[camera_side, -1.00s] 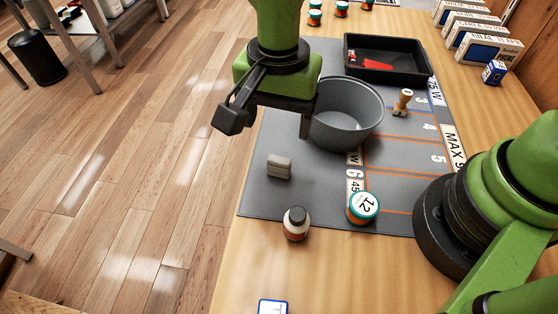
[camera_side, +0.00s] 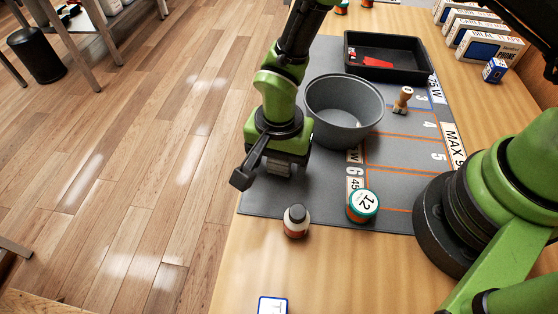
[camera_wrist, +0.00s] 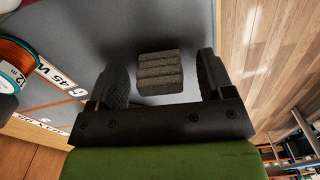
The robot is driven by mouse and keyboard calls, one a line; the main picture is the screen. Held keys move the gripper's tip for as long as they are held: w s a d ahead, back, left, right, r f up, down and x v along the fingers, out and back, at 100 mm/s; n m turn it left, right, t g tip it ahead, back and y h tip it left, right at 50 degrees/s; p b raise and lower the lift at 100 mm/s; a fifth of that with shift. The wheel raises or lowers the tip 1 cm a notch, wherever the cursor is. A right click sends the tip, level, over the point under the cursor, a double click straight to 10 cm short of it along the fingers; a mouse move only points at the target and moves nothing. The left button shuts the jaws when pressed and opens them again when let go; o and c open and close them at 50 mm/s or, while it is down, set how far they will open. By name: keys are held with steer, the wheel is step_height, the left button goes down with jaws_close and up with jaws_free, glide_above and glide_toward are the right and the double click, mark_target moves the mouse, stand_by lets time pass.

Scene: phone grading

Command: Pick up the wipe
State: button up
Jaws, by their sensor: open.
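The wipe is a small grey ridged block (camera_wrist: 160,72) lying on the grey mat. In the wrist view it sits between my gripper's two fingers (camera_wrist: 162,82), towards their tips, with mat showing on both sides, so neither finger appears to touch it. In the side view my gripper (camera_side: 268,175) is low over the mat and the wipe (camera_side: 279,169) shows only in part at the gripper. My gripper is open. How far the fingertips are above the mat is hard to tell.
A grey bowl (camera_side: 346,108) stands close beside my gripper. A stamp (camera_side: 402,99) and a black tray (camera_side: 388,78) lie farther back. The mat (camera_side: 262,203) ends at the left table edge.

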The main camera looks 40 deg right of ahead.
steer(key=c, duration=1)
steer(key=shift+r, duration=0.15)
